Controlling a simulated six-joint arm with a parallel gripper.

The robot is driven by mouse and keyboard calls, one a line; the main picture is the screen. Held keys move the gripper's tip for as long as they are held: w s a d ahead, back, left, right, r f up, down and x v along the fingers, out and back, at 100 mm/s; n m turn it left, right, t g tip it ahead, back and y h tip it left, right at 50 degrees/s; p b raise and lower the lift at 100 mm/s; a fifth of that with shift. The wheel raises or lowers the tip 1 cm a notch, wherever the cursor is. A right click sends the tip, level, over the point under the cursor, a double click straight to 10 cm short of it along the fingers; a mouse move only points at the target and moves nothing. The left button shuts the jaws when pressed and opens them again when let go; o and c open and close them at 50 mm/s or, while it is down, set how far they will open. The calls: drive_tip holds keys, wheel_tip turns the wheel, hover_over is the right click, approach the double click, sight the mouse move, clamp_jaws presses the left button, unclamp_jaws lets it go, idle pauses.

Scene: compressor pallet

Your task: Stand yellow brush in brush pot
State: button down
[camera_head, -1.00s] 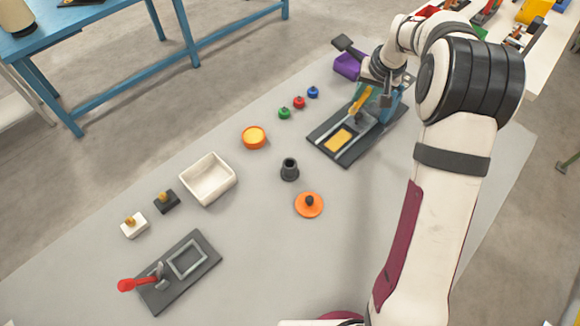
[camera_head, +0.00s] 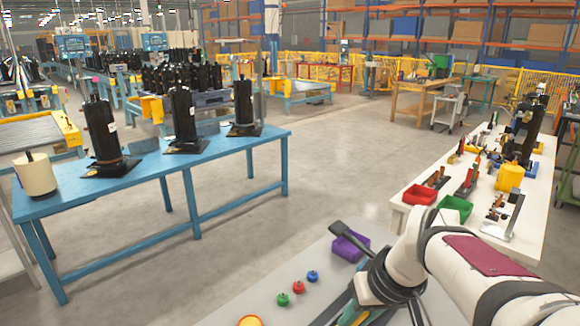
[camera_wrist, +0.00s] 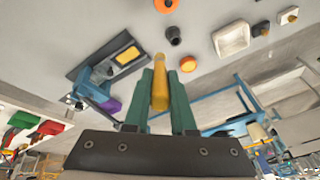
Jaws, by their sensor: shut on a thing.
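In the wrist view my gripper (camera_wrist: 160,82) has its two green fingers closed on the yellow brush (camera_wrist: 159,90), which sits between them with its yellow end pointing away from the palm. The brush's other end is hidden. The brush pot, a small dark grey cup (camera_wrist: 173,35), stands on the grey table beyond the fingertips, apart from the brush.
Near the pot are an orange disc (camera_wrist: 166,5), an orange round dish (camera_wrist: 188,63) and a white bin (camera_wrist: 231,40). A dark plate with a yellow pad (camera_wrist: 127,56) and a purple bin (camera_head: 348,246) lie to one side. Red (camera_head: 299,287), green and blue knobs stand on the table.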

drive_tip(key=w+d+f+n+g+y, duration=0.1)
drive_tip(key=w+d+f+n+g, duration=0.15)
drive_tip(key=f+n, duration=0.4)
drive_tip(key=w+a+f+n, duration=0.1)
drive_tip(key=w+a+f, duration=0.3)
drive_tip(key=a+f, duration=0.6)
drive_tip(key=shift+w+f, duration=0.25)
drive_tip(key=shift+f, duration=0.05)
drive_tip(key=shift+f+t, duration=0.15)
drive_tip(key=shift+t, duration=0.1)
drive_tip(key=shift+f, duration=0.35)
drive_tip(key=c, duration=0.8)
unclamp_jaws()
drive_tip(key=shift+o, duration=0.2)
